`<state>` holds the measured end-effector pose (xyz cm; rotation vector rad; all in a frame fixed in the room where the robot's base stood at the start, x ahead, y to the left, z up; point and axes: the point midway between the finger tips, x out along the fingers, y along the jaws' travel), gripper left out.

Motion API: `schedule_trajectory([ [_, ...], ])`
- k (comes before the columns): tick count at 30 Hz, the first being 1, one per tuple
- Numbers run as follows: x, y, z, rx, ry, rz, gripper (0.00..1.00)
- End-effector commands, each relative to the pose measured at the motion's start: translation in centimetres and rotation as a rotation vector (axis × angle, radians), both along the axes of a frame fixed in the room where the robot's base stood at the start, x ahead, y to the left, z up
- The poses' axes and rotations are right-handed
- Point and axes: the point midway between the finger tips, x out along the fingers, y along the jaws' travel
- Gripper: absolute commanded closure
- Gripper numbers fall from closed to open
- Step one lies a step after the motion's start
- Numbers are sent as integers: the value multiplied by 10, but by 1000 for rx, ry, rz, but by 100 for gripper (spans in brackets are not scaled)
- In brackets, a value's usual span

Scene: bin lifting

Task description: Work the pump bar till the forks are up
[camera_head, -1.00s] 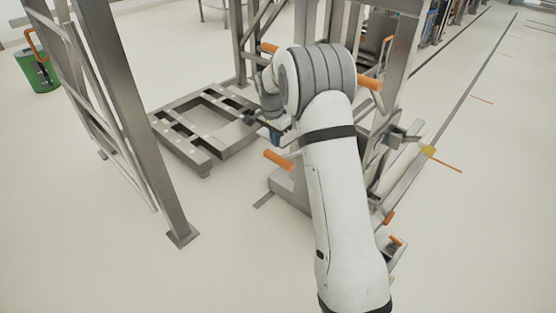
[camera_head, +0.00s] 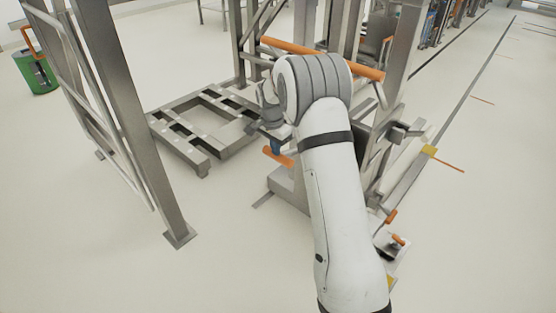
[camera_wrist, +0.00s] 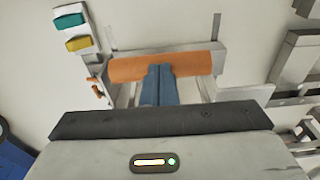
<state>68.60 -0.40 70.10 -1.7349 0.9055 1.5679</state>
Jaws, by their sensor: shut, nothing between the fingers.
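The pump bar looks to be the orange bar (camera_wrist: 125,69) in the wrist view, held at both ends by a grey bracket. My gripper (camera_wrist: 158,70) has its blue fingers together, with the tips over the bar's middle; I cannot tell whether they touch. In the head view, the blue fingers (camera_head: 275,146) are by a low orange bar (camera_head: 277,158); my arm hides its right part. A grey slotted frame (camera_head: 180,144) lies low near the floor; I cannot tell whether it is the forks.
Another orange bar (camera_head: 300,47) crosses the grey upright frame behind my arm. A grey post (camera_head: 150,150) stands to the left. Teal (camera_wrist: 68,20) and yellow (camera_wrist: 78,44) blocks sit beside the bar. A green bin (camera_head: 38,75) stands far left. Floor is open in front.

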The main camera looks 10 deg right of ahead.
Motion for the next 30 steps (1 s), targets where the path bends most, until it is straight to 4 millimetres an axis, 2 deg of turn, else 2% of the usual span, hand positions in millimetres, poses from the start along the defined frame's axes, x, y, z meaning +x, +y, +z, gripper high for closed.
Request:
schedule_trajectory([
  [1, 0, -2, -5, -2, 1, -1, 100],
  [13, 0, -2, -8, -3, 2, 0, 100],
  [24, 0, -3, -47, -3, 1, 0, 100],
  [30, 0, -3, -50, -3, 1, 0, 100],
])
